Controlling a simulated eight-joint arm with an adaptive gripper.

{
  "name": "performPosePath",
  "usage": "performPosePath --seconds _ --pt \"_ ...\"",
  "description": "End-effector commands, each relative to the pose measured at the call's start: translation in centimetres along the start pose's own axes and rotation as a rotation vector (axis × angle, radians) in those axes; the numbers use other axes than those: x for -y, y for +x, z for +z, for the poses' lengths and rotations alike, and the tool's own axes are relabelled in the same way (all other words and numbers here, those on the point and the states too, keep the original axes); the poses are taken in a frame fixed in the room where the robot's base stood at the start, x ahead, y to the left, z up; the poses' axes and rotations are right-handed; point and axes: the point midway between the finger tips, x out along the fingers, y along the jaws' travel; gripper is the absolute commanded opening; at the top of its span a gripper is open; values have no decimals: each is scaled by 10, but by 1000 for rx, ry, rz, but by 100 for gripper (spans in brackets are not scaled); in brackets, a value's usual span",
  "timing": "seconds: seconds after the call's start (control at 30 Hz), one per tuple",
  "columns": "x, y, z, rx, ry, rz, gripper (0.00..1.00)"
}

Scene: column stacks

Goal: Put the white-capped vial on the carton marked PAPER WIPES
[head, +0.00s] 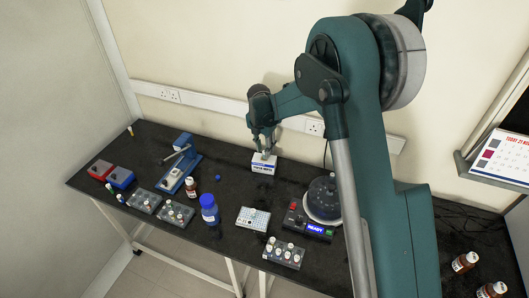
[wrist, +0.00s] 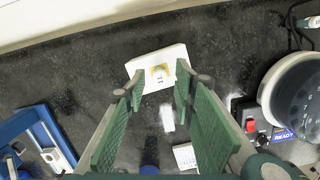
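The white carton (head: 263,166) with a blue printed band stands on the black bench near the back wall; its lettering is too small to read surely. In the wrist view the carton (wrist: 140,68) lies beyond my fingertips. A small yellow and white shape (wrist: 160,73) shows on its top; I cannot tell whether it is the white-capped vial or print. My gripper (head: 264,150) is just above the carton, pointing down. In the wrist view my gripper (wrist: 163,88) has its fingers wide apart, with nothing held between the pads.
Vial racks (head: 284,253) (head: 178,212) (head: 144,201) stand along the front. A blue bottle (head: 209,210), a brown bottle (head: 191,187) and a blue press-like device (head: 178,165) are left of the carton. A round dark machine (head: 323,198) is right. Bench around the carton is mostly clear.

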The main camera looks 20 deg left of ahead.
Motion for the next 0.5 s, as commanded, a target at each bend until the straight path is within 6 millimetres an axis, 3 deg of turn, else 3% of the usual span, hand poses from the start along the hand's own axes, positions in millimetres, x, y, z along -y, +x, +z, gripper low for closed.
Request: performPosePath --seconds 0.5 --pt "0 -78 0 0 0 0 27"
